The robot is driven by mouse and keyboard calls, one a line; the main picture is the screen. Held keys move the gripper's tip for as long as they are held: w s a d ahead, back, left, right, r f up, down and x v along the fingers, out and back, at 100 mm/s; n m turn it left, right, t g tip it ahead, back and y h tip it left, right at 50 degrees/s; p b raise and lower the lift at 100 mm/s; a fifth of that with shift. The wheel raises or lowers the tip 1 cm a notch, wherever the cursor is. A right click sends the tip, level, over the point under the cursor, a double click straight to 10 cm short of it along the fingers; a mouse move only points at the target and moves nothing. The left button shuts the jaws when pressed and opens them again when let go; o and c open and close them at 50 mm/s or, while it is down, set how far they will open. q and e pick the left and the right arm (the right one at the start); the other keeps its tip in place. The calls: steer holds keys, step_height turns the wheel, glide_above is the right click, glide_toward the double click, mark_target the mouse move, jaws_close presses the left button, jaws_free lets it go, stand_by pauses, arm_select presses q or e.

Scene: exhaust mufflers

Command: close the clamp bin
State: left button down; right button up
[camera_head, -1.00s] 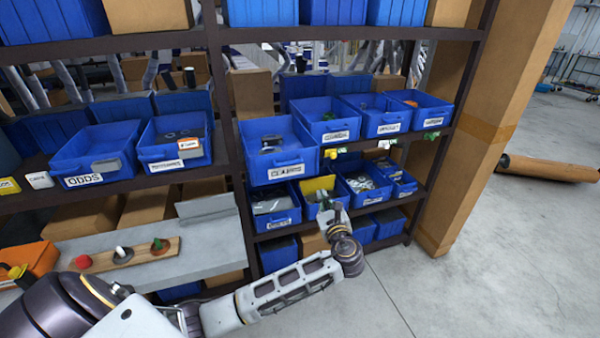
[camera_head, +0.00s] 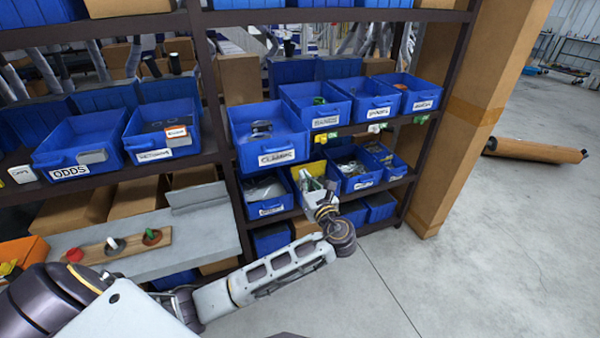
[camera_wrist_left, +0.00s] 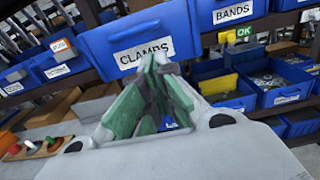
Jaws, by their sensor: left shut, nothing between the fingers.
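The clamp bin (camera_head: 279,158) is a blue open-topped bin labelled CLAMPS on the middle shelf. Its front juts out past the bins to its right, and a few dark metal parts lie inside. My left gripper (camera_head: 320,188) is shut and empty, below and to the right of the bin front in the head view. In the left wrist view, the green-padded fingers of the left gripper (camera_wrist_left: 158,62) point at the lower front of the clamp bin (camera_wrist_left: 110,42), overlapping its lower edge. The gap between them is hard to judge. My right gripper is not in view.
Several blue bins stand right of the clamp bin, including the BANDS bin (camera_wrist_left: 208,18). The ODDS bin (camera_head: 75,140) is at left. A lower row sits beneath, with a yellow card (camera_head: 308,168) behind my gripper.

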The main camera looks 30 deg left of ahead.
arm_select(q)
steer(key=shift+p+x, duration=0.95)
steer(key=shift+x, duration=5.75)
steer(key=shift+w, duration=0.15)
steer(key=shift+w+a, duration=0.25)
steer(key=shift+a, duration=0.15)
glide_toward(272, 127)
steer(key=x, duration=0.2)
steer(key=b+x, duration=0.1)
steer(key=x, duration=0.2)
steer(key=shift+w+a+f+b, duration=0.25)
steer(key=shift+w+f+b, duration=0.05)
steer(key=shift+f, duration=0.05)
steer(key=shift+x, duration=0.85)
steer(key=shift+r+b, duration=0.2)
steer(key=shift+b, duration=0.1)
steer(key=shift+a+r, duration=0.15)
